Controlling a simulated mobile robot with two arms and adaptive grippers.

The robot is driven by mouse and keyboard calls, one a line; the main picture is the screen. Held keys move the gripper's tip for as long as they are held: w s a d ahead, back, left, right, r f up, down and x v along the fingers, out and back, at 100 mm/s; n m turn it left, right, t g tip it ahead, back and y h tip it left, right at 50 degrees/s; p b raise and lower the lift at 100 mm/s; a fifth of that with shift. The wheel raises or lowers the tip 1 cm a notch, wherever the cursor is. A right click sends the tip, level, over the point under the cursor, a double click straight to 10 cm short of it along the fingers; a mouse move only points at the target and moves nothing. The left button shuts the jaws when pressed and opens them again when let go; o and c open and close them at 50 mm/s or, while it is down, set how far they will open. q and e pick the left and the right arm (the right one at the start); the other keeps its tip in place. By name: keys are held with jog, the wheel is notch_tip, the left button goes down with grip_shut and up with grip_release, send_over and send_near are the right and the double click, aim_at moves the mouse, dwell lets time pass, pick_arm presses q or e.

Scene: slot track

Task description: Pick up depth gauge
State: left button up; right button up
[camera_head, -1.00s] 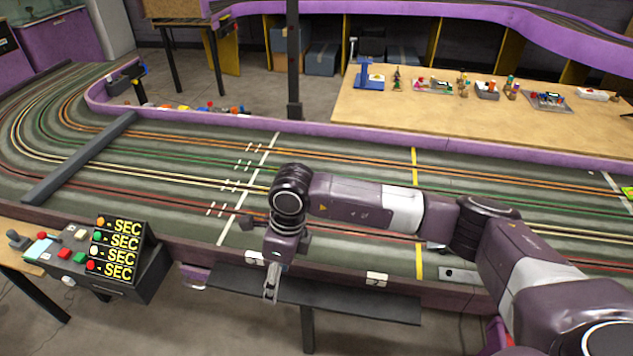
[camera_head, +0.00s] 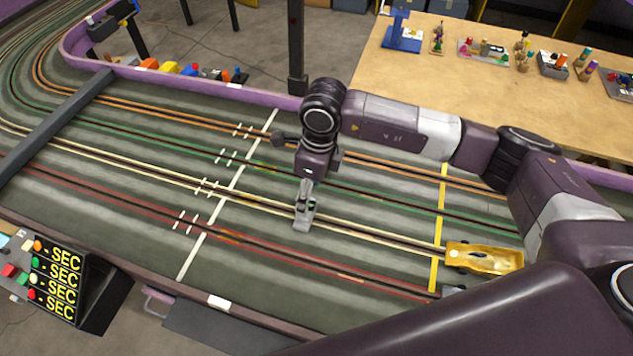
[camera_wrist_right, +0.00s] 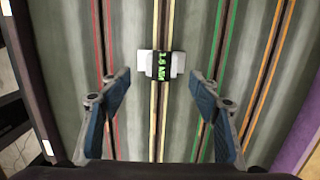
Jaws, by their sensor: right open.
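The depth gauge (camera_wrist_right: 160,65) is a small pale block with a dark band and a green digital readout. In the right wrist view it straddles the cream-lined slot, upper centre. My right gripper (camera_wrist_right: 160,78) is open, its two blue-padded fingers apart on either side of the slot. The gauge lies between and slightly beyond the fingertips, apart from both. In the head view my right gripper (camera_head: 304,212) points down over the cream lane; I cannot clearly separate the gauge from the pale fingers there. My left gripper is not in view.
A yellow car (camera_head: 485,258) sits on the track to the right, near a yellow line. A dark bar (camera_head: 55,125) crosses the lanes at left. The lap-timer box (camera_head: 68,280) stands at lower left. A wooden table (camera_head: 470,75) with small items is behind the track.

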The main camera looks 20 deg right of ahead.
jog(key=shift+w+d, duration=0.1)
jog(key=shift+w, duration=0.1)
jog(key=shift+a+f+p, duration=0.2)
jog(key=shift+f+p, duration=0.2)
jog(key=shift+f, duration=0.75)
jog(key=shift+a+f+p, duration=0.1)
jog(key=shift+f+p, duration=0.2)
jog(key=shift+f, duration=0.05)
jog(key=f, duration=0.2)
jog(key=f+p, duration=0.1)
jog(key=f, duration=0.1)
jog(key=shift+w+a+f, duration=0.2)
jog(key=c, duration=0.9)
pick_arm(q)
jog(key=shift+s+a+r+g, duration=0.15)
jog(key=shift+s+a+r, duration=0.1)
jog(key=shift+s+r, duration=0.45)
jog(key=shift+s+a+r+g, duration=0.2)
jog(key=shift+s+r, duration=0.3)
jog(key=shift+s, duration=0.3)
pick_arm(e)
jog(key=c, duration=0.5)
